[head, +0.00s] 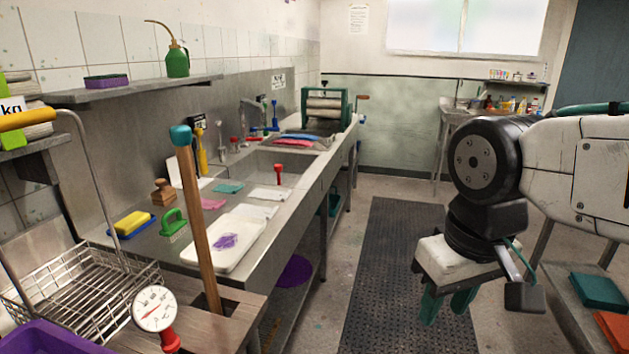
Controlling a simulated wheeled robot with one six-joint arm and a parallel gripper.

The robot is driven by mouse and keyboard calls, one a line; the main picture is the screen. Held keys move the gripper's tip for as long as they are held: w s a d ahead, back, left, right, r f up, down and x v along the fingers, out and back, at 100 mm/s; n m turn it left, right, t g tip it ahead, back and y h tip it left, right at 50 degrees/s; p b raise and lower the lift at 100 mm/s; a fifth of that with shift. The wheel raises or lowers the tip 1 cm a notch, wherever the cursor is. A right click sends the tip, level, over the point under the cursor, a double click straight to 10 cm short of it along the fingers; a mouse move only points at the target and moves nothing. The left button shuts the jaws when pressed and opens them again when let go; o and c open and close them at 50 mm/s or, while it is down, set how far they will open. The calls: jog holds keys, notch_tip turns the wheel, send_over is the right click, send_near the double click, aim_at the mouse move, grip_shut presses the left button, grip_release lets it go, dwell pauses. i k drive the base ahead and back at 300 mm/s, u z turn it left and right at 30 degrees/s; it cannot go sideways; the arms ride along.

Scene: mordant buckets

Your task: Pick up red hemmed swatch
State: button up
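No cloth is clearly identifiable as the red hemmed swatch. A flat red piece (612,331) lies at the lower right on a bench, cut off by the picture edge; I cannot make out a hem. A pink-red cloth (291,143) lies by the far end of the sink, and a small pink cloth (213,203) lies on the steel counter. My gripper (448,304) hangs over the dark floor mat, pointing down, left of the red piece and apart from it. Its teal fingers are spread, with nothing seen between them.
A teal flat piece (600,290) lies behind the red one. The steel counter (297,208) holds a white tray (199,255) with a purple patch. A wire basket (85,292) and a wooden-handled tool (195,215) stand at left. The floor mat (400,250) is clear.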

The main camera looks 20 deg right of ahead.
aim_at(211, 204)
jog(key=z, duration=0.75)
jog(key=i, duration=2.75)
jog(key=u, duration=0.25)
